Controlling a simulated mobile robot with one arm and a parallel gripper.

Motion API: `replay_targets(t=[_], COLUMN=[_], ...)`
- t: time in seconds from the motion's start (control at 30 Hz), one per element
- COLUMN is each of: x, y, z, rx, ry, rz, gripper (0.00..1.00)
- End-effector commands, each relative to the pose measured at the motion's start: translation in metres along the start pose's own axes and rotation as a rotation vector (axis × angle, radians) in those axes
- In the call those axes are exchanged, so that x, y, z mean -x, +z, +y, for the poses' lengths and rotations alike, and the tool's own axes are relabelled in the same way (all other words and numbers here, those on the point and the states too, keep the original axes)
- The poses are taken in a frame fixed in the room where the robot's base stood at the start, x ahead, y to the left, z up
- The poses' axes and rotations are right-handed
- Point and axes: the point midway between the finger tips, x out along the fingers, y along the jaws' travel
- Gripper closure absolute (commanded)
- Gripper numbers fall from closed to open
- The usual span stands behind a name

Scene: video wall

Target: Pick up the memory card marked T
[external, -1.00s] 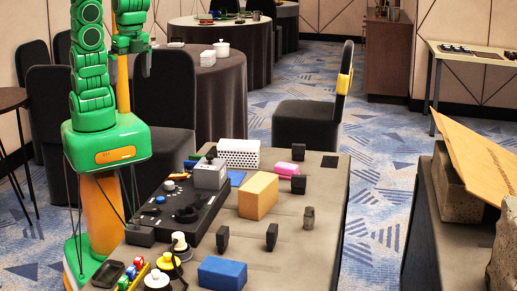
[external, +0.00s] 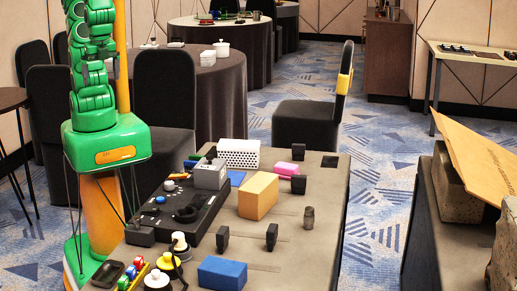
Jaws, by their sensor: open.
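I cannot make out a memory card marked T; no letter is readable at this size. A small flat dark square (external: 330,161) lies at the far right of the grey table (external: 322,215), and a flat blue piece (external: 237,178) lies behind the yellow block; I cannot tell whether either is a card. My green arm stands at the table's left side, folded upward. Its end is not visible in the external view, so my gripper is out of sight.
A black control panel (external: 160,222) fills the table's left side. A yellow block (external: 258,196), a blue block (external: 222,273), a pink block (external: 286,168), a white perforated box (external: 239,153) and several small dark upright pieces stand around. The table's right front is mostly clear.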

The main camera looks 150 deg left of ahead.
Motion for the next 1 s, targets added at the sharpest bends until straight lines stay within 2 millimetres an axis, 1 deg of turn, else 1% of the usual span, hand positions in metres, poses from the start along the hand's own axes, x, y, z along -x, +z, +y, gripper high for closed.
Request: replay_targets(t=[0.03,0.1,0.2,0.23,0.33,0.57,0.67,0.77,0.87,1.0], x=[-0.003,-0.005,-0.006,-0.006,-0.006,-0.006,-0.006,-0.006,-0.004,-0.002], y=[0.005,0.009,0.012,0.012,0.012,0.011,0.008,-0.005,-0.032,-0.08], z=[0.0,0.0,0.0,0.0,0.0,0.0,0.001,0.005,0.012,0.025], rx=[-0.004,-0.009,-0.011,-0.011,-0.011,-0.011,-0.011,-0.015,-0.019,-0.021], ry=[-0.001,-0.001,-0.001,-0.001,-0.002,-0.002,0.001,0.013,0.038,0.08], rz=[-0.001,-0.001,-0.001,-0.001,-0.001,-0.002,0.002,0.019,0.063,0.137], gripper=[0.0,0.0,0.0,0.03,0.18,0.19,0.19,0.19,0.19,0.19])
